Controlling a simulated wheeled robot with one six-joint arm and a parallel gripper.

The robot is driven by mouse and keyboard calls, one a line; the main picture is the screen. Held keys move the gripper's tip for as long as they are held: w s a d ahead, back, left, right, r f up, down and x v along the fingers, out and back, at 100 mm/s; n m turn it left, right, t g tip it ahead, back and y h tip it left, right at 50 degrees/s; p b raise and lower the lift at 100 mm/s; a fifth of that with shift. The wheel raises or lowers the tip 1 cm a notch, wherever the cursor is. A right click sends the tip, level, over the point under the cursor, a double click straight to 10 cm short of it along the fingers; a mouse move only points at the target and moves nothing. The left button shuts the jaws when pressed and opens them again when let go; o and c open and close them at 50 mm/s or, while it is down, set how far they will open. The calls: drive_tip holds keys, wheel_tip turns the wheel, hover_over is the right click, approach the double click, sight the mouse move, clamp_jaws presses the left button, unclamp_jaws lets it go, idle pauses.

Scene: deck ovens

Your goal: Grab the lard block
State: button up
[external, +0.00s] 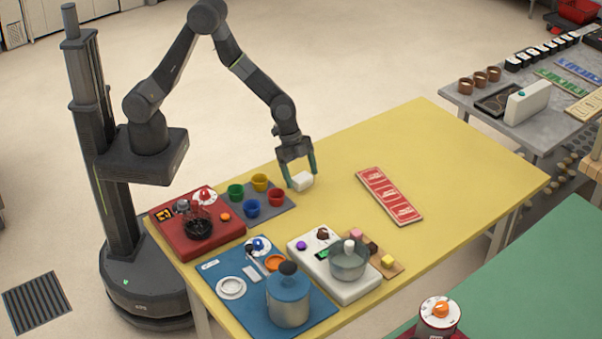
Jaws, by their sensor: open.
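A small white block (301,183), which looks like the lard block, lies on the yellow table (450,170) near its back edge. My gripper (303,178) points down over it with its jaws open. One finger is on each side of the block, with the tips close to the table. I cannot tell whether either finger touches the block. The fingers hide part of its sides.
Several coloured cups stand on a grey mat (286,207) left of the block. A red card strip (389,196) lies to its right. A white scale with a pot (349,261) and a blue mat (222,271) with a canister (288,300) are in front. The table's right part is clear.

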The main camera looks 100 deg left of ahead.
drive_tip(key=shift+x, duration=0.8)
drive_tip(key=c, duration=1.1)
